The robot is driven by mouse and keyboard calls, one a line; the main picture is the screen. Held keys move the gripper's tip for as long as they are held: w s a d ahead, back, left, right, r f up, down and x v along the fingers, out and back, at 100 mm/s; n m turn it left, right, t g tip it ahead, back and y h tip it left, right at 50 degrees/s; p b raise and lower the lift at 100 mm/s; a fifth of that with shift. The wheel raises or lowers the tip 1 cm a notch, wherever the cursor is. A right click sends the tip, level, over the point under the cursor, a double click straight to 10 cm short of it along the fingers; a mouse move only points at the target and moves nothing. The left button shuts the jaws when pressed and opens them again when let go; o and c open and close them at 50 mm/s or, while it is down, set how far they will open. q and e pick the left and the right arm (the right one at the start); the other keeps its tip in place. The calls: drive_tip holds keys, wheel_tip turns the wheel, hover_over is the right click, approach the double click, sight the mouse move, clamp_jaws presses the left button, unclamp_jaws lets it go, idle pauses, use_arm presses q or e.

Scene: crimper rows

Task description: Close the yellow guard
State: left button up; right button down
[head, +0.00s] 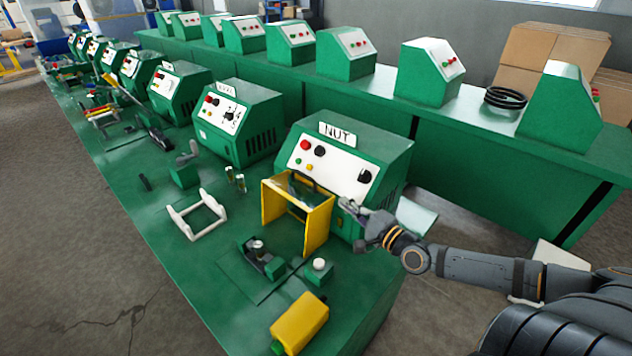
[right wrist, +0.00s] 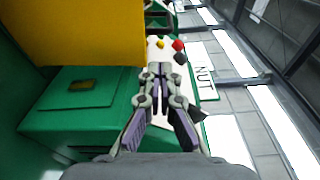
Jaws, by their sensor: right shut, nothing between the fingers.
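The yellow guard (head: 319,229) is on the front of the green machine marked NUT (head: 345,150). Its two side panels stand out from the machine, joined by a bar across the front, and dark parts show between them. My right gripper (head: 344,203) is just right of the guard, close to the machine's front. Its fingers are shut and empty. In the right wrist view the guard is a large yellow panel (right wrist: 80,35) left of and above the fingertips (right wrist: 160,72). I cannot tell whether they touch it. My left gripper is not in view.
A white-topped button box (head: 318,269), a small dark fixture (head: 262,258) and a white frame (head: 197,214) are around the guard. More green machines (head: 235,120) line the bench behind.

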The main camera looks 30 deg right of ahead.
sight(324, 192)
drive_tip(key=w, duration=0.4)
drive_tip(key=w+a, duration=0.1)
drive_tip(key=w, duration=0.1)
drive_tip(key=shift+w+r, duration=0.2)
drive_tip(key=shift+w, duration=0.15)
drive_tip(key=shift+w+a+f, duration=0.1)
drive_tip(key=shift+w+a, duration=0.15)
drive_tip(key=shift+w, duration=0.75)
drive_tip(key=shift+w+a+f, duration=0.15)
drive_tip(key=shift+w, duration=0.25)
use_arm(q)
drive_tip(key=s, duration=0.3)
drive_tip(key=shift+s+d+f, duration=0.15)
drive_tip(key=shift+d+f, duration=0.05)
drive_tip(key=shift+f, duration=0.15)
use_arm(e)
drive_tip(key=shift+s, duration=0.1)
